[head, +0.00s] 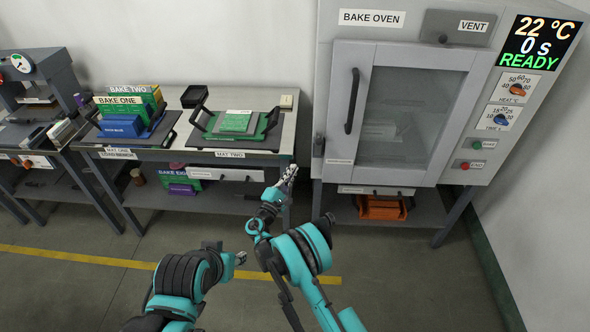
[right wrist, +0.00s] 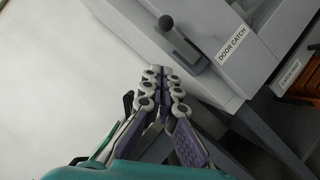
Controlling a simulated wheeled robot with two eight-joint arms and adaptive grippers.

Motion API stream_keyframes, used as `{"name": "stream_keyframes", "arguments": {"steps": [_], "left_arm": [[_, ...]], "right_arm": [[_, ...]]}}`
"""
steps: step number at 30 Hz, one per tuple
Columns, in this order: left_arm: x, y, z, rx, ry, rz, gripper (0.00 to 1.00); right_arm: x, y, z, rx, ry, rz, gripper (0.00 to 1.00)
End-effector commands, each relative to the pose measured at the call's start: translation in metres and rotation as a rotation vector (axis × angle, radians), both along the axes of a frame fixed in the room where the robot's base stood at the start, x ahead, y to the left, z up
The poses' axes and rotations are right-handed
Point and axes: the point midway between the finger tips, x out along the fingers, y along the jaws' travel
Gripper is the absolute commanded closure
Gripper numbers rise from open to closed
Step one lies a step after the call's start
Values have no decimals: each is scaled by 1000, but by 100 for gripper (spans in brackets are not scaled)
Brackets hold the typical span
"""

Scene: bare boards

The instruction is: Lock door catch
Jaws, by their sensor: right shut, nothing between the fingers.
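The bake oven's door (head: 405,110) looks closed, with a dark vertical handle (head: 351,101) on its left side. The door catch (head: 319,146) is a small dark lever on the oven's lower left front. In the right wrist view the catch (right wrist: 184,45) shows a round knob, with a "DOOR CATCH" label (right wrist: 232,43) beside it. My right gripper (head: 291,169) is shut and empty, below and left of the catch. Its fingertips (right wrist: 161,71) appear apart from the lever. My left gripper (head: 241,258) is low over the floor; its fingers are too small to read.
An orange bin (head: 381,207) sits on the shelf under the oven. The floor in front is clear, with a yellow line (head: 150,266).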

Motion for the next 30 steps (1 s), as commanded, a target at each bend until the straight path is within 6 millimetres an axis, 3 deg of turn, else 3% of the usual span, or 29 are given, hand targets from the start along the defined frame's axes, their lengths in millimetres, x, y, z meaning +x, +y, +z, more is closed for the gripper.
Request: {"name": "stream_keyframes", "arguments": {"steps": [11, 18, 30], "left_arm": [[0, 0, -24, 0, 0, 0, 62], [0, 0, -32, 0, 0, 0, 62], [0, 0, -32, 0, 0, 0, 62]], "right_arm": [[71, -33, 16, -1, -1, -2, 100], [78, -58, 31, 1, 0, 0, 100], [79, -63, 35, 1, 0, 1, 100]]}}
